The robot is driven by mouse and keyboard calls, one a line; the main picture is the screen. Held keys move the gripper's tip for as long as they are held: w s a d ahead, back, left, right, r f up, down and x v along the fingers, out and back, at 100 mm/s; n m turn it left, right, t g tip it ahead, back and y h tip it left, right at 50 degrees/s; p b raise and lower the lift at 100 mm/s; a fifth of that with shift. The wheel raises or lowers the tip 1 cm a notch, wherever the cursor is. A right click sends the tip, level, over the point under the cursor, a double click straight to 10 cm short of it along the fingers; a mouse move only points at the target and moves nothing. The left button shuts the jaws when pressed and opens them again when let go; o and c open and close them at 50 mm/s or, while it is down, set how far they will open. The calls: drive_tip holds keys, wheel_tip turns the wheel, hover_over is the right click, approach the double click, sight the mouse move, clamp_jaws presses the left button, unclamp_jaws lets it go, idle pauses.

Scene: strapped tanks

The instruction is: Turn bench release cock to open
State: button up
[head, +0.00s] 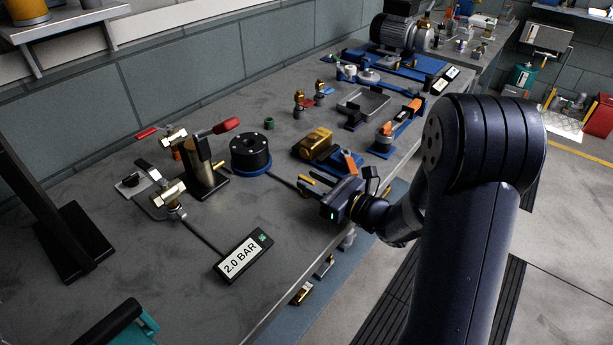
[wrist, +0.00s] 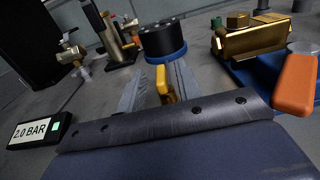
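Two brass valves stand at the left of the bench. The rear valve (head: 174,138) has a red lever. The front valve (head: 171,194) has a pale metal lever and also shows in the wrist view (wrist: 70,54). No readable label marks either as the bench release cock. My gripper (head: 314,182) is above the bench's front part, right of both valves and well apart from them. Its fingers look spread, with yellow parts showing. The wrist view shows the finger area (wrist: 163,88), with nothing clearly gripped.
A display (head: 243,257) reads 2.0 BAR at the bench's front. A brass cylinder (head: 205,165) with a red handle and a black round block (head: 250,152) stand near the valves. A gold block (head: 318,140) on a blue base is behind my gripper.

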drive_tip(key=shift+x, duration=1.15)
drive_tip(key=shift+c, duration=0.5)
clamp_jaws()
